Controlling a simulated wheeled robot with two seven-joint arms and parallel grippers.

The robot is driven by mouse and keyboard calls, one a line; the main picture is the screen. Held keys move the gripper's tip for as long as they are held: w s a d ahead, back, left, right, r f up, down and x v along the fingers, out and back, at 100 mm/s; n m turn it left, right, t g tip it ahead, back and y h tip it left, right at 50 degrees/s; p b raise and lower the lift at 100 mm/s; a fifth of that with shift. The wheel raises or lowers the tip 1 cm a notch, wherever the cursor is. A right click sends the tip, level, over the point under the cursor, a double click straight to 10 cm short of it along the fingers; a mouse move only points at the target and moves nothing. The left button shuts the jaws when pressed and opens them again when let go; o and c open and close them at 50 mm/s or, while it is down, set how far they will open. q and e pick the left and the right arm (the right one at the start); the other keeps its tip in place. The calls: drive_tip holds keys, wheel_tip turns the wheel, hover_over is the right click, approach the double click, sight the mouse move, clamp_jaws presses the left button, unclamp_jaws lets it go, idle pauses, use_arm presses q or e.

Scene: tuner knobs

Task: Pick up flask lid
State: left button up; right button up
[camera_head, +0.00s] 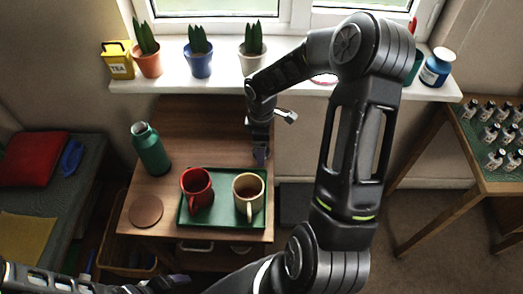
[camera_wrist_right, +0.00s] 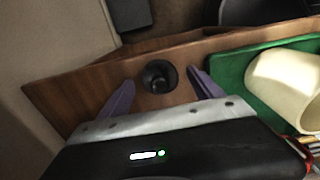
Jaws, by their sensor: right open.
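The green flask (camera_head: 151,148) stands upright at the left of the wooden cabinet top, its pale top showing. In the right wrist view, a small dark round cup-like piece (camera_wrist_right: 158,76), which looks like the flask lid, sits on the wood near the edge. My right gripper (camera_wrist_right: 160,93) is open, with its purple fingers on either side of this piece, not visibly touching it. In the head view, my right gripper (camera_head: 261,156) points down just behind the tray, and the lid cannot be made out there. My left gripper (camera_head: 170,283) is low at the bottom edge, its fingers unclear.
A green tray (camera_head: 222,220) holds a red mug (camera_head: 197,188) and a cream mug (camera_head: 248,194); the tray's edge is close to my right gripper. A round brown coaster (camera_head: 146,211) lies at front left. The windowsill (camera_head: 175,80) with plants is behind. The cabinet's back left is clear.

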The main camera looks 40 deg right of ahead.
idle(0.6)
drive_tip(key=c, duration=1.4)
wheel_tip(320, 180, up, 10)
drive_tip(key=shift+r, duration=0.1)
idle(0.4)
